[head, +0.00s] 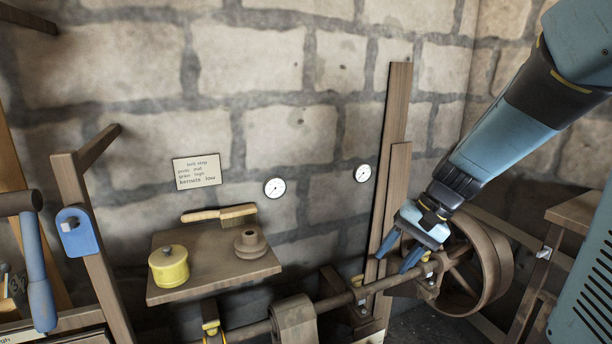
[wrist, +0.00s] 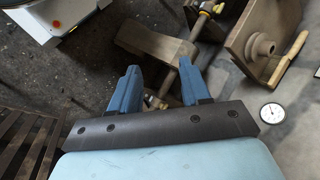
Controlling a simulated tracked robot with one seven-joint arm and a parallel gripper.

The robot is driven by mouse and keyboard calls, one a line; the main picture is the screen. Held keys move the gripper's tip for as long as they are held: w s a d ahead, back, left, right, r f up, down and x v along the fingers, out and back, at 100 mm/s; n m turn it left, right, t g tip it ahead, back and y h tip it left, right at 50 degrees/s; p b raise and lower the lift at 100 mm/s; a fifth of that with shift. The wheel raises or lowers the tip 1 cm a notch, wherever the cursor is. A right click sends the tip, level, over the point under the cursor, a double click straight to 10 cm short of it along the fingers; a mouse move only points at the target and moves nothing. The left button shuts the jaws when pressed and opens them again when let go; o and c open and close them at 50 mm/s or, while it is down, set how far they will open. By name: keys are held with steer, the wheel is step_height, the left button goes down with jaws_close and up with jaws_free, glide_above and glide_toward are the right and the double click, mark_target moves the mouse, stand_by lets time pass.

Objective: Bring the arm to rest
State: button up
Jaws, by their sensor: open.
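My gripper (head: 398,256) is at the right of the head view, with its blue fingers spread apart. It hangs close to the wooden shaft (head: 343,299) and in front of the large spoked wheel (head: 498,262). In the wrist view the two blue fingers (wrist: 163,95) stand apart with nothing held between them. A wooden block or pulley (wrist: 150,40) and part of the shaft show beyond the fingertips. I cannot tell whether the fingers touch the shaft.
Upright planks (head: 396,110) stand behind my gripper. A blue-handled hammer (head: 37,280) is at the left. Two dials (head: 275,188) are on the stone wall.

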steer(key=s+d+r+n+t+h, duration=0.2)
steer(key=s+r+h, duration=0.1)
steer(key=s+r, duration=0.2)
steer(key=s+d+r+n+t+h, duration=0.2)
steer(key=s+d+r+t, duration=0.1)
steer(key=s+r, duration=0.2)
steer(key=shift+s+r+h, duration=0.3)
steer(key=shift+r+h, duration=0.1)
steer(key=shift+r, duration=0.05)
stand_by(0.5)
